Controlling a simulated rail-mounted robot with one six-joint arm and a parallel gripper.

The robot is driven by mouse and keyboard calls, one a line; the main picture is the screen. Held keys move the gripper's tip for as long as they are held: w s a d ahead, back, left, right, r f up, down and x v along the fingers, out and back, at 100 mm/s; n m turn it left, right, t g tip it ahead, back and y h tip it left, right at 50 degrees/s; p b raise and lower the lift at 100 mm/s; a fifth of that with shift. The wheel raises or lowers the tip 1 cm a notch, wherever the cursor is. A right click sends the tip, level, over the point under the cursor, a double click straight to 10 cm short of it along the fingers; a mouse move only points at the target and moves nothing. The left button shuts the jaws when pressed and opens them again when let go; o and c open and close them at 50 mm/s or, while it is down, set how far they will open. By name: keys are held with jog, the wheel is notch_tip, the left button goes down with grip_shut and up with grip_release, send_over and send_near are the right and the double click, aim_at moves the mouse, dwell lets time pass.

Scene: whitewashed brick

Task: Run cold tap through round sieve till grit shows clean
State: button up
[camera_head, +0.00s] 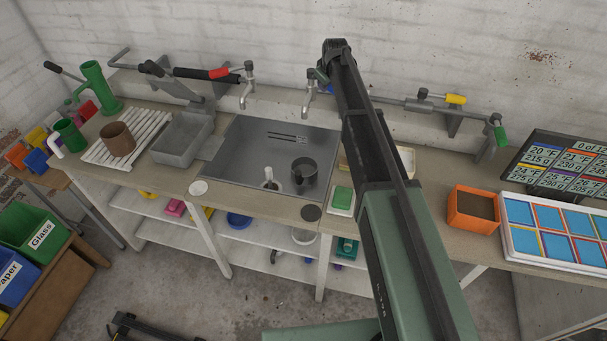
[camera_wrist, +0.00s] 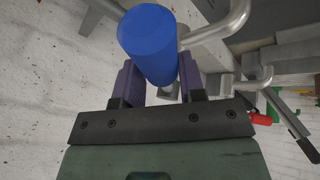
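In the head view two taps stand over the grey sink (camera_head: 228,160): a left tap (camera_head: 247,90), near a lever with a red band (camera_head: 218,73), and a right tap (camera_head: 309,95). My gripper (camera_wrist: 160,85) is by the right tap; its tip is hard to make out in the head view. In the wrist view a blue cylindrical handle (camera_wrist: 147,40) lies between the two spread fingers. Whether they press on it I cannot tell. A dark round vessel (camera_head: 304,180), perhaps the round sieve, stands in the sink; its contents are unclear.
A grey tub (camera_head: 182,145) and a white rack (camera_head: 105,155) with a brown pot (camera_head: 118,140) are left of the sink. An orange box (camera_head: 473,224), a tray of blue squares (camera_head: 555,245) and a screen (camera_head: 575,165) are at right. My arm hides part of the bench.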

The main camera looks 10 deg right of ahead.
jog(key=o, duration=0.4)
jog(key=shift+d, duration=0.15)
jog(key=shift+o, duration=0.2)
jog(key=p+v, duration=0.6)
jog(key=v, duration=0.1)
jog(key=shift+r+p, duration=0.25)
jog(key=shift+p, duration=0.1)
jog(key=s+f+m+g+b, duration=0.1)
jog(key=s+f+b, duration=0.6)
jog(key=s, duration=0.7)
jog(key=s+f+m+g+b, duration=0.2)
jog(key=s+f+b, duration=0.5)
jog(key=s, duration=0.6)
jog(key=s+f+m+g+b, duration=0.2)
jog(key=s+f+m+b, duration=0.2)
jog(key=s, duration=1)
notch_tip(320, 180, down, 5)
jog(key=b, duration=0.3)
jog(key=shift+s+a, duration=0.3)
jog(key=shift+a, duration=0.05)
